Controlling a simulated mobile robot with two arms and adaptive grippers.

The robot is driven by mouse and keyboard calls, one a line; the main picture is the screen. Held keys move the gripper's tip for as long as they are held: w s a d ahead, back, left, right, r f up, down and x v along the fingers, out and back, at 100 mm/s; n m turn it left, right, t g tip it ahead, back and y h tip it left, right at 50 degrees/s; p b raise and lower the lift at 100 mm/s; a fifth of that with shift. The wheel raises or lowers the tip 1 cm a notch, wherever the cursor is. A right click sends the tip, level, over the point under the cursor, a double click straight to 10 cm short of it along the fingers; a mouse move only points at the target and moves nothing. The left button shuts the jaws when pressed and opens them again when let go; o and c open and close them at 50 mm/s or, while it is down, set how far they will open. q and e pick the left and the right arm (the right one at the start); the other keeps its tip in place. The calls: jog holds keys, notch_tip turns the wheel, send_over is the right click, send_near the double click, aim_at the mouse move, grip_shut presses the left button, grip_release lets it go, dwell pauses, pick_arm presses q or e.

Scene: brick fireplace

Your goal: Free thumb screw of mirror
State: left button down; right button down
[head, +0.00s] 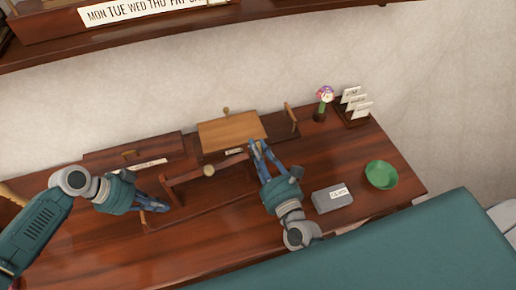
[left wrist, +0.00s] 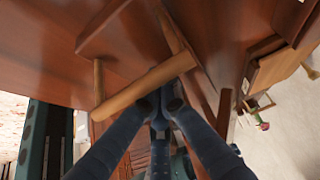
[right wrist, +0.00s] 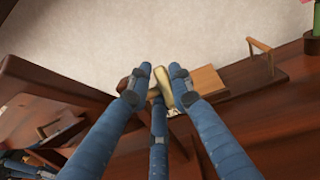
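I cannot tell for sure which wooden piece is the mirror. A dark wooden frame (head: 185,179) stands mid-desk with a round pale knob (head: 208,170) at its right end, possibly the thumb screw. My right gripper (head: 259,144) is right of this knob, by a lighter tilted panel (head: 230,133). In the right wrist view, a pale piece (right wrist: 159,82) shows between my right fingertips; whether they grip it is unclear. My left gripper (head: 160,206) is at the frame's left end. In the left wrist view its fingertips meet a light wooden bar (left wrist: 145,85); any grip is hidden.
A grey labelled box (head: 332,200) and green bowl (head: 381,174) are on the right. A flower in a pot (head: 322,107) and card holder (head: 354,108) stand at the back right. A wall shelf (head: 120,35) hangs above. Bare desk (head: 190,245) lies in front.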

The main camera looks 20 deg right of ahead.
jog(key=shift+w, duration=0.1)
jog(key=shift+a+t, duration=0.1)
jog(key=shift+t, duration=0.2)
jog(key=shift+f+t, duration=0.15)
jog(key=shift+t, duration=2.25)
jog(key=shift+s, duration=0.2)
jog(key=shift+d, duration=0.2)
jog(key=c, duration=1.8)
grip_release()
jog(key=shift+v, duration=3.75)
